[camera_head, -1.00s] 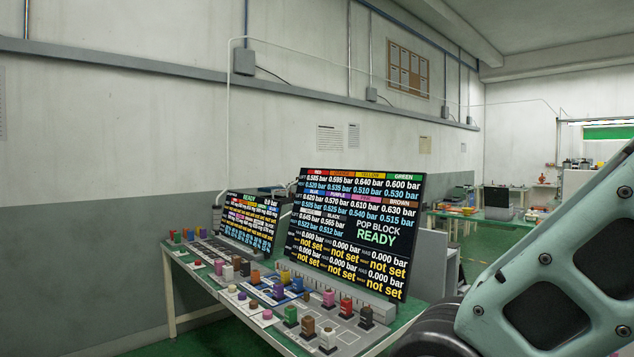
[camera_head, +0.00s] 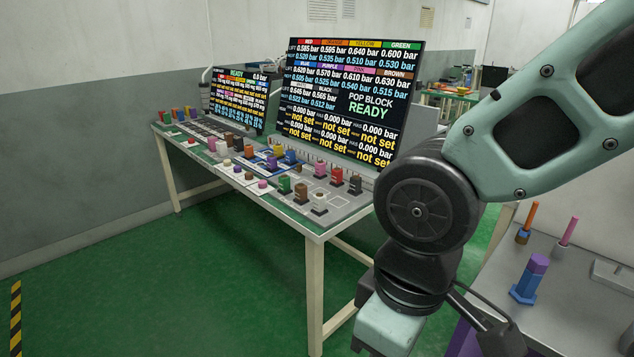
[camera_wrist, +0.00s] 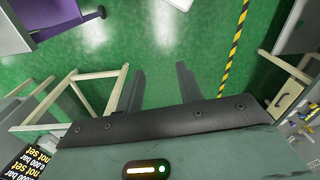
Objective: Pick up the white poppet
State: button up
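A small piece with a white top on a dark base, seemingly the white poppet (camera_head: 319,203), stands upright at the near right corner of the long green-edged table in the head view. A brown piece (camera_head: 301,193) and a green piece (camera_head: 284,185) stand just left of it. My gripper (camera_wrist: 160,70) shows in the wrist view with two dark fingers apart and nothing between them. It is above green floor, away from the white piece. The wrist view does not show the poppet. My fingers cannot be made out in the head view.
Several coloured pieces and two screens (camera_head: 350,100) stand on the long table (camera_head: 317,229). A grey table at the right holds a purple-and-blue piece (camera_head: 529,280) and upright rods. My arm fills the head view's right side. Green floor (camera_head: 200,270) in front is clear.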

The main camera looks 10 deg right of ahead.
aim_at(319, 208)
jog(key=i+j+u, duration=0.1)
jog(key=i+j, duration=0.25)
jog(key=i, duration=0.15)
jog(key=i+j, duration=0.35)
jog(key=i, duration=0.15)
jog(key=i+j+u, duration=0.15)
jog(key=i+j, duration=0.2)
jog(key=i, duration=0.15)
